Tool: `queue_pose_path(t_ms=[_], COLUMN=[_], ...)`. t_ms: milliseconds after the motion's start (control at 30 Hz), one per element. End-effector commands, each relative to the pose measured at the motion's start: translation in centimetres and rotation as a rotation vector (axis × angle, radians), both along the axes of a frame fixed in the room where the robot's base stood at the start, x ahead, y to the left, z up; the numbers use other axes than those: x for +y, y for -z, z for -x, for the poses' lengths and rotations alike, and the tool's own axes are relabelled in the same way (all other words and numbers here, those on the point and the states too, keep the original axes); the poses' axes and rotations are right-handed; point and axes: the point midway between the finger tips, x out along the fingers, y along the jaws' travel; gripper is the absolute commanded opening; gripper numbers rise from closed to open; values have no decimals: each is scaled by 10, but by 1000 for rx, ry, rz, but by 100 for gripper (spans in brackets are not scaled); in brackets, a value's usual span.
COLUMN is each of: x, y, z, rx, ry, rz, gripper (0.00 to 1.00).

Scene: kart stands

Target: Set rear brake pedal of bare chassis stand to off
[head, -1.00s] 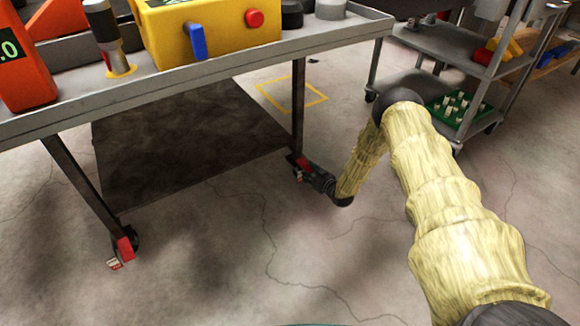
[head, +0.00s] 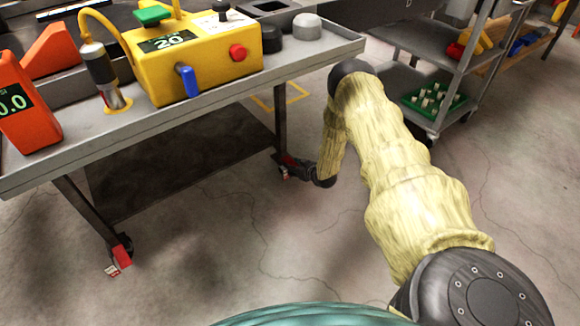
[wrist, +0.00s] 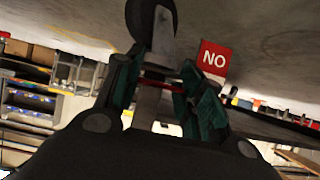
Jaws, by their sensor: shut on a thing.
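A grey stand (head: 250,88) spans the left and middle of the head view. Its right-hand leg ends in a caster with a red brake pedal (head: 288,160). My gripper (head: 303,168) is low at that caster, mostly hidden behind my arm's end link. In the wrist view my gripper (wrist: 160,78) has its fingers closed in on a red piece of the pedal (wrist: 166,85). A red tag reading NO in the picture (wrist: 214,60) stands beside the right finger, and a dark wheel (wrist: 150,18) is beyond. Another red pedal (head: 122,251) is on the left leg's caster.
A yellow control box (head: 195,50) and an orange device (head: 27,105) stand on top. A grey cart (head: 440,75) with a green tray (head: 433,101) is at right. The concrete floor in front is clear.

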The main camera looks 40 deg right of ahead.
Motion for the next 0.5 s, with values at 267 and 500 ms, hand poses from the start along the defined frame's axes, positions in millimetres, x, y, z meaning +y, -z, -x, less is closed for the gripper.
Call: queue_pose_path(t_ms=[267, 500], x=[-1, 0], y=[-1, 0], z=[-1, -1], rx=[-1, -1], ry=[1, 1], rz=[0, 0], gripper=[0, 48])
